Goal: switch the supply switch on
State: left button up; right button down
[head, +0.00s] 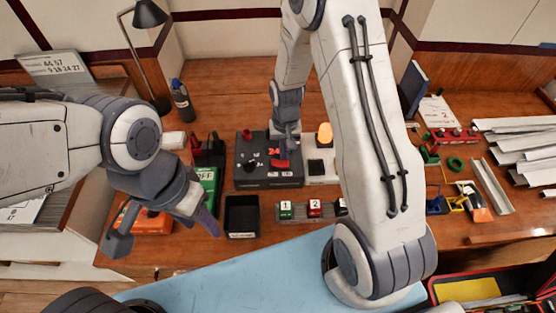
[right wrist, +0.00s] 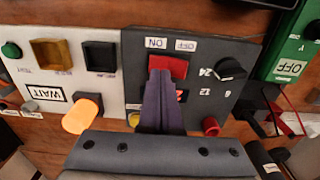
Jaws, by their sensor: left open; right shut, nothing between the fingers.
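The dark grey supply unit (head: 250,175) stands on the bench, left of a white panel. In the right wrist view the supply unit (right wrist: 215,60) appears upside down, with a red supply switch (right wrist: 168,67) beside ON and OFF labels, a black knob (right wrist: 230,68) marked 24 and 12, and a partly hidden red display. My right gripper (right wrist: 160,75) is shut and empty, its fingertips at the red switch's near edge; I cannot tell whether they touch. The switch's tilt is unclear. My left gripper (head: 163,232) is open and empty, left of the black tray.
The white panel (right wrist: 30,70) has an orange lever (right wrist: 82,113) close to my right gripper. A black tray (head: 241,215) and a rail with numbered breakers (head: 315,208) lie in front. An orange device (head: 152,222) is under my left gripper.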

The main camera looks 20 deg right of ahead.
aim_at(284, 163)
notch_tip(284, 163, up, 5)
jog(key=p, duration=0.3)
jog(key=shift+p, duration=0.4)
jog(key=s+a+r+n, duration=0.5)
jog(key=s+a+r, duration=0.4)
jog(key=a+r, duration=0.3)
jog(key=s+a+r+n+y, duration=0.1)
jog(key=s+r+n, duration=0.4)
jog(key=s, duration=0.9)
notch_tip(284, 163, up, 2)
jog(key=shift+s+a+r, duration=0.2)
jog(key=shift+s+a, duration=0.15)
jog(key=shift+a, duration=0.2)
